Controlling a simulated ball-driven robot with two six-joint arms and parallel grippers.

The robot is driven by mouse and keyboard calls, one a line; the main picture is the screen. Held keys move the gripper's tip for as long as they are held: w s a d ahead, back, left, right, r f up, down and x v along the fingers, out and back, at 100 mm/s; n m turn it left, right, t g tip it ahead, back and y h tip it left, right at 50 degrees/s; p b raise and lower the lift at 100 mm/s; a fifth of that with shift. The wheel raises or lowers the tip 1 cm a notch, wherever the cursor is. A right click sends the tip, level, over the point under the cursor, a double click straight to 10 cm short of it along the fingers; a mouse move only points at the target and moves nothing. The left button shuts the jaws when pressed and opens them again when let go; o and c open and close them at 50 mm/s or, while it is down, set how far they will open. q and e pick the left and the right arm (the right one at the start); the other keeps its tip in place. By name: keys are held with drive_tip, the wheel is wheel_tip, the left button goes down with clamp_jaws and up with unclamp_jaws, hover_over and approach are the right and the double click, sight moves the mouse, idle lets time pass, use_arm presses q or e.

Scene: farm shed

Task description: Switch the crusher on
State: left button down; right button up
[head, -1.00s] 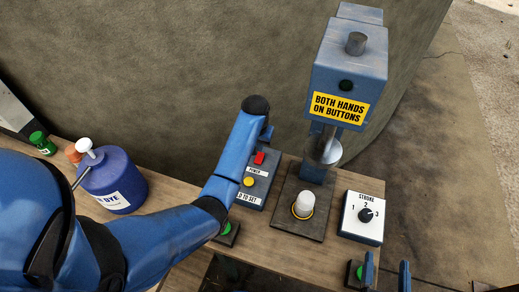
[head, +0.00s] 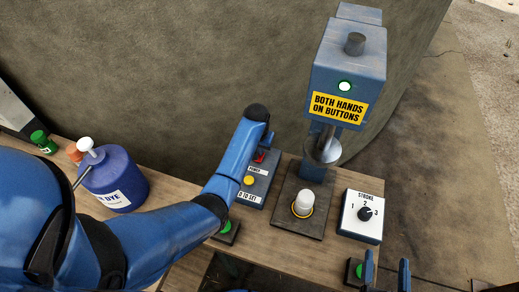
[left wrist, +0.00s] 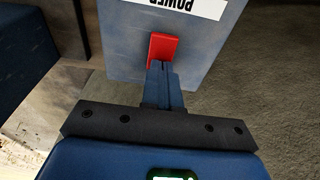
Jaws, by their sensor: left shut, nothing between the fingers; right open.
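The crusher (head: 345,75) stands on the bench, with a lit whitish-green lamp (head: 345,86) above its yellow sign. Its power box (head: 262,183) carries a red power switch (head: 260,156) and a yellow button (head: 249,180). My left gripper (head: 268,140) is shut and empty, its tips at the red switch and partly covering it. In the left wrist view the shut fingers (left wrist: 162,68) meet the lower part of the red switch (left wrist: 163,46); they appear to touch it. My right gripper (head: 386,270) is open and empty at the bottom right, near a green button (head: 358,270).
A white cylinder (head: 304,203) stands in a yellow ring under the press. A stroke dial box (head: 361,218) is to its right. Another green button (head: 225,226) is beside my left arm. A blue dye jug (head: 113,180) and a green-capped item (head: 43,142) are on the left.

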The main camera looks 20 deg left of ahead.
use_arm(q)
drive_tip(key=shift+s+f, duration=0.2)
drive_tip(key=shift+s+p, duration=0.2)
drive_tip(key=shift+p, duration=0.2)
drive_tip(key=shift+s+r+p, duration=0.15)
drive_tip(key=shift+s+p, duration=0.35)
drive_tip(key=shift+p, duration=0.2)
drive_tip(key=shift+r+p, duration=0.75)
drive_tip(key=shift+r, duration=0.1)
drive_tip(key=r+p, duration=0.2)
drive_tip(key=r, duration=0.1)
drive_tip(key=shift+s+p, duration=0.2)
drive_tip(key=shift+p, duration=0.15)
wheel_tip(320, 180, up, 9)
drive_tip(key=s+b, duration=0.1)
drive_tip(key=b, duration=0.1)
drive_tip(key=shift+s, duration=0.3)
